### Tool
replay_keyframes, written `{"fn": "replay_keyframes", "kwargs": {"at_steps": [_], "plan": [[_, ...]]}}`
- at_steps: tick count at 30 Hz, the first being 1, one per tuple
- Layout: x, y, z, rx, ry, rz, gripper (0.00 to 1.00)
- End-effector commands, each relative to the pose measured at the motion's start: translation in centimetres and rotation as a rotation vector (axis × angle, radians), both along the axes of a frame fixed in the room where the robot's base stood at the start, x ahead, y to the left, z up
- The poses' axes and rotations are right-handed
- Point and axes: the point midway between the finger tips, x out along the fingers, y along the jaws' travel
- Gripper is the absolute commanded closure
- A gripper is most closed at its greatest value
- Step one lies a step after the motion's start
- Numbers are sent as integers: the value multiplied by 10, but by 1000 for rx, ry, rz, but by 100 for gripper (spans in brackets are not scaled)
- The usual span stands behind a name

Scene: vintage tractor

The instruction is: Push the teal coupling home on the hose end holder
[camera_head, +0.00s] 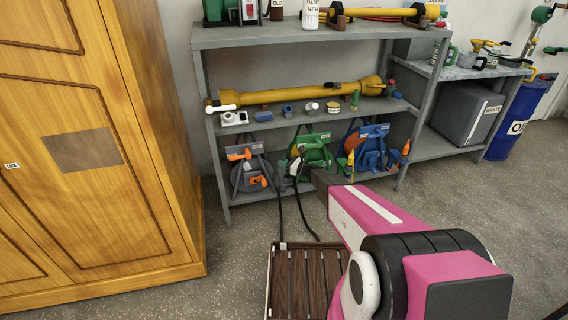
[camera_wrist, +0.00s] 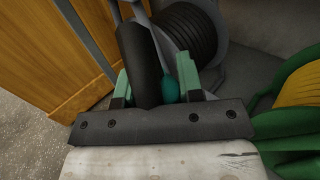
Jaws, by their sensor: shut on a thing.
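In the wrist view, the teal coupling (camera_wrist: 171,89) shows as a small rounded patch between the fingers of my gripper (camera_wrist: 155,88). A thick black hose-like piece (camera_wrist: 139,55) lies beside it and covers much of it. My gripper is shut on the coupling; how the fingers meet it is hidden. In the head view, my gripper (camera_head: 299,165) is at the lower shelf, between the grey reel and the green reel. I cannot make out the hose end holder clearly, nor how far the coupling sits on it.
A grey reel (camera_head: 250,176) with orange parts, a green reel (camera_head: 315,149) and a blue reel (camera_head: 367,146) stand on the lower shelf. Black hose (camera_head: 278,208) hangs to the floor by a slatted crate (camera_head: 270,283). A wooden cabinet (camera_head: 82,205) stands at left.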

Motion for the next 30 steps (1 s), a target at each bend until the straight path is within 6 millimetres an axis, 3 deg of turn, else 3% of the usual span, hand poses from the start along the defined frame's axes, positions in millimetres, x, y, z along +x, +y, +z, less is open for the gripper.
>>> {"fn": "replay_keyframes", "kwargs": {"at_steps": [30], "plan": [[0, 0, -14, 0, 0, 0, 91]]}}
